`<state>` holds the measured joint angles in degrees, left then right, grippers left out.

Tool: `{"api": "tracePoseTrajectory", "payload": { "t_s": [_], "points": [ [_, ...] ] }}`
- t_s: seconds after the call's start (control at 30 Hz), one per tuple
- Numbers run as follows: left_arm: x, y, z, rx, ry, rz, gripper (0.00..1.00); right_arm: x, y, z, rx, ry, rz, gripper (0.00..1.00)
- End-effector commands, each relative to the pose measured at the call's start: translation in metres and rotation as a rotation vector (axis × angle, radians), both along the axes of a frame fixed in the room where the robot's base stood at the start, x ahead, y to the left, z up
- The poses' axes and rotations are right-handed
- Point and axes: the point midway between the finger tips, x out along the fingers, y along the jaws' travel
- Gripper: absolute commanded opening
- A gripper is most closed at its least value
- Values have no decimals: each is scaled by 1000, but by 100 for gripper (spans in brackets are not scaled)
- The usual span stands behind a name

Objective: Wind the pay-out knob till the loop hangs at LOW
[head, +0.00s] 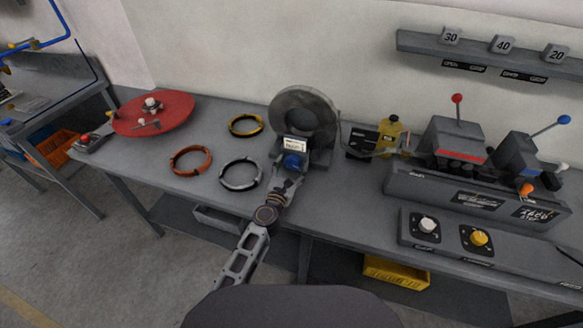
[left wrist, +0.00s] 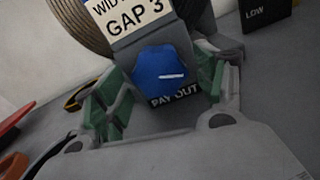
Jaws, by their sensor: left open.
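The blue pay-out knob (head: 292,161) sits on the front of the coil stand, below a white label card. In the left wrist view the knob (left wrist: 160,74) has a white pointer mark, and PAY OUT is printed under it. My left gripper (head: 290,170) is at the knob, its green-padded fingers (left wrist: 163,82) open on either side with gaps showing. A thin strand, seemingly the loop (head: 372,155), runs from the grey coil (head: 304,113) towards a yellow-topped unit; its exact sag is unclear. The LOW plate (left wrist: 256,14) is partly cut off in the left wrist view. My right gripper is out of view.
Orange (head: 191,160), grey (head: 240,175) and yellow (head: 245,125) rings lie left of the stand, with a red disc (head: 155,114) beyond. A lever machine (head: 458,140) and a panel with white and yellow knobs (head: 455,241) stand right. The bench front near my arm is clear.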

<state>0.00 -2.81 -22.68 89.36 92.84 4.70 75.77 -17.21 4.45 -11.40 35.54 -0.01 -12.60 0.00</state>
Motion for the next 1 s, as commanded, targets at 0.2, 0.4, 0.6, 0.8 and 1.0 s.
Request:
{"api": "tracePoseTrajectory", "payload": {
  "t_s": [0.2, 0.4, 0.6, 0.8, 1.0],
  "points": [
    [2, -1, 0, 0, 0, 0, 71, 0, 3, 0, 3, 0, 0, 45],
    [2, -1, 0, 0, 0, 0, 67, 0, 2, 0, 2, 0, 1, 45],
    [2, -1, 0, 0, 0, 0, 41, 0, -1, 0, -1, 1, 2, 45],
    [2, -1, 0, 1, 0, 0, 25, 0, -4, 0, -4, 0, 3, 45],
    [2, -1, 0, 19, -6, 0, 25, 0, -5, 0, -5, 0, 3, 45]
  ]
}}
